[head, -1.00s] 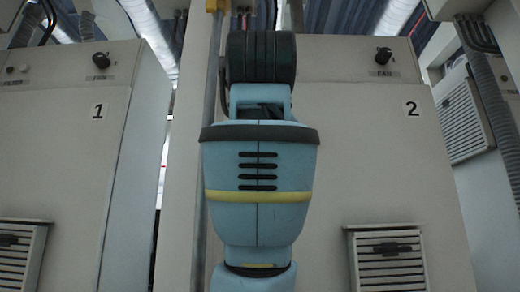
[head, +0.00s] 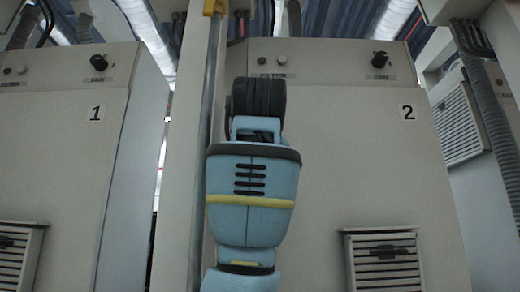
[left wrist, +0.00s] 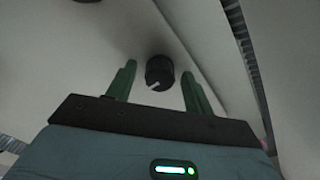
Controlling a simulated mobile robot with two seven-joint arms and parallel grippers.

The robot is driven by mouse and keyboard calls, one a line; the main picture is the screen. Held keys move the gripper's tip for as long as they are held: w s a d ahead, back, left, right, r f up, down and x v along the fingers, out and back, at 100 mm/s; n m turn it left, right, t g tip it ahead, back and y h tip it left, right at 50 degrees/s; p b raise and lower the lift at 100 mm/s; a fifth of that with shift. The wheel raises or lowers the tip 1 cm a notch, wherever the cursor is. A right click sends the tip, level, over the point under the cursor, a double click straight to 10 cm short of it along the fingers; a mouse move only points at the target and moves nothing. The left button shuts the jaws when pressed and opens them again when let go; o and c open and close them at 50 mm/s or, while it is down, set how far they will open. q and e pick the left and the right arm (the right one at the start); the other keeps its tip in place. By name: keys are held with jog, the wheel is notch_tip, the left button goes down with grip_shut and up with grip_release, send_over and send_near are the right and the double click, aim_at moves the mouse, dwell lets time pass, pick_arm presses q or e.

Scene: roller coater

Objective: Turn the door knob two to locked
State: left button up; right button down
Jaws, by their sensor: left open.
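Cabinet two (head: 350,170), a pale grey door marked 2, stands at the right in the head view. A dark round knob (left wrist: 160,70) with a white pointer mark shows in the left wrist view. The mark points down and left. My left gripper (left wrist: 159,72) has its green fingers open, one on each side of the knob in the picture. I cannot tell whether they touch it. In the head view my blue arm (head: 252,190) rises in front of cabinet two's left part and hides the gripper and this knob. My right gripper is not in view.
A black fan knob (head: 380,59) sits at the top right of cabinet two, with small indicators (head: 281,60) at its top left. A louvred vent (head: 383,260) is low on the door. Cabinet one (head: 60,160) stands left, past a vertical pipe (head: 203,150).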

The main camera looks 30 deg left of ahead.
pick_arm(q)
jog(key=c, duration=1)
jog(key=shift+n, duration=0.4)
jog(key=n, duration=0.3)
jog(key=shift+n, duration=0.3)
jog(key=n, duration=0.4)
jog(key=shift+n, duration=0.3)
jog(key=n, duration=0.4)
jog(key=shift+n, duration=2.5)
